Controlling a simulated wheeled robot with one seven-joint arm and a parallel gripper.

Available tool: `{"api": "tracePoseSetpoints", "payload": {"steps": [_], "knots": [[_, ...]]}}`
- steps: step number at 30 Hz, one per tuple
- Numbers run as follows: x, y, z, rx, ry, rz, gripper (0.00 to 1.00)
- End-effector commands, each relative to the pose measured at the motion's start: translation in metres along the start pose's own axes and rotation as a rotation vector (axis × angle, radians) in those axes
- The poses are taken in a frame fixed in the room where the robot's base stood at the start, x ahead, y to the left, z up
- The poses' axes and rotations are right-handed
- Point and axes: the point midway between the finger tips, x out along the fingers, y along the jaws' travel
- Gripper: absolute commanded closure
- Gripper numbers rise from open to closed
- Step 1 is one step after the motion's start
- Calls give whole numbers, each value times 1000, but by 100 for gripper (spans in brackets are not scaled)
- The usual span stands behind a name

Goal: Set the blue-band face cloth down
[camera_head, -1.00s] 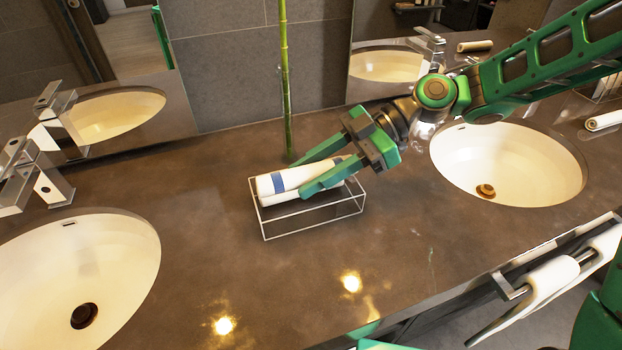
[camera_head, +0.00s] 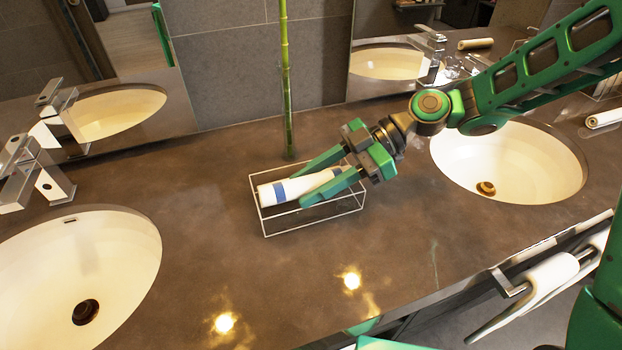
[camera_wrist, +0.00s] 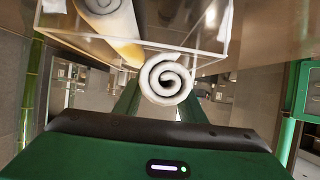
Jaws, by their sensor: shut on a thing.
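The blue-band face cloth (camera_head: 280,191) is a white roll with a blue band near its left end. It lies between the green fingers of my gripper (camera_head: 299,187), which is shut on it. In the head view the roll overlaps the clear, thin-edged tray (camera_head: 316,223) on the counter; whether it touches the tray floor cannot be told. In the wrist view the cloth's spiral end (camera_wrist: 165,79) faces the camera, between the fingers and beside the tray's clear wall (camera_wrist: 185,47). The fingers hide part of the roll.
A second roll (camera_wrist: 112,22) shows at the top of the wrist view, by the tray. Sinks lie left (camera_head: 70,262) and right (camera_head: 510,165). A green bamboo stalk (camera_head: 286,80) stands behind the tray. The counter in front (camera_head: 270,270) is clear.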

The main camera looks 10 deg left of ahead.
Motion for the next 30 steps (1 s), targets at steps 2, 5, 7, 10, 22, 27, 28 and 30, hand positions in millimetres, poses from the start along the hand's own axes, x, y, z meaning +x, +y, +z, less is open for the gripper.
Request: {"api": "tracePoseSetpoints", "payload": {"steps": [2,5,7,10,22,27,28,30], "knots": [[1,-1,2,4,-5,-2,59],[1,-1,3,5,-6,-2,45],[1,-1,3,6,-6,-3,45],[1,-1,4,7,-7,-3,45],[-39,0,-8,6,-6,3,45],[-75,1,-8,5,-5,3,45],[-81,1,-8,5,-4,3,45],[-93,1,-8,4,-5,3,45]]}}
